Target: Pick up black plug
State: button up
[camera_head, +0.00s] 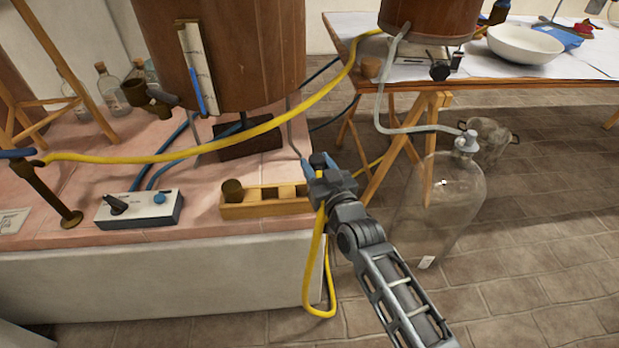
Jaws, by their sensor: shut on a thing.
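My gripper (319,167) is in the middle of the view, near the right end of the pink ledge. Its blue-tipped fingers are shut on a small black piece (320,159), which looks like the black plug. The fingers and wrist hide most of it. A yellow cable (316,250) hangs in a loop just below the gripper, in front of the ledge's edge. I cannot tell whether it joins the plug.
A wooden block (262,210) with a dark round piece (232,190) stands left of the gripper. A white control box (139,208) is farther left. A large glass jar (445,205) stands on the floor to the right. A yellow hose (240,133) crosses above the ledge.

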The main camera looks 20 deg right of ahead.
jog(key=d+b, duration=0.1)
jog(key=b, duration=0.2)
jog(key=shift+s+d+r+b, duration=0.1)
jog(key=shift+s+d+b, duration=0.05)
jog(key=shift+s+b, duration=0.25)
jog(key=s+d+r+b, duration=0.1)
jog(key=s+d+r, duration=0.2)
jog(key=d+r, duration=0.2)
jog(key=shift+d+b, duration=0.4)
jog(key=shift+d, duration=0.35)
